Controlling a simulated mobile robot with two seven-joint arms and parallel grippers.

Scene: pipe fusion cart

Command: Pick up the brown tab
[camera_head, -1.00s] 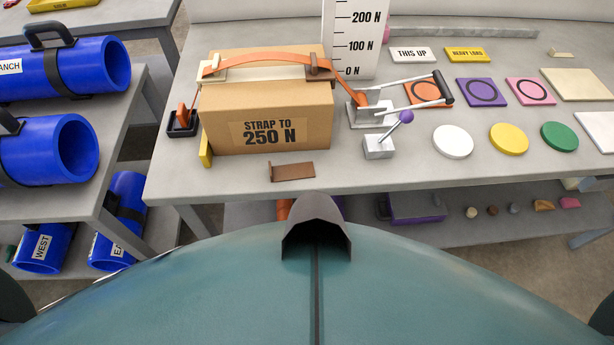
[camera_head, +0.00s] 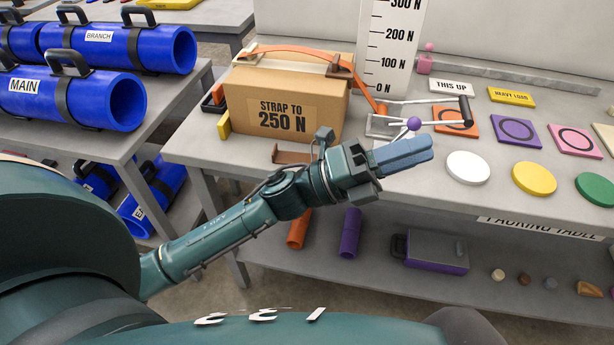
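The brown tab (camera_head: 291,155), a small bent brown plate, lies on the grey table in front of the cardboard box. Its right part is close to or behind my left wrist in the picture. Another brown corner piece (camera_head: 341,69) sits on the box's upper right edge under the orange strap. My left gripper (camera_head: 428,149) has blue fingers that lie together with nothing seen between them. My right gripper is not in view.
The cardboard box (camera_head: 335,115) stands behind the tab. A lever tensioner (camera_head: 385,127) and purple-knobbed block are just behind my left gripper. White (camera_head: 467,168), yellow (camera_head: 534,179) and green discs lie to the right. Blue pipes (camera_head: 100,97) rest on the left bench.

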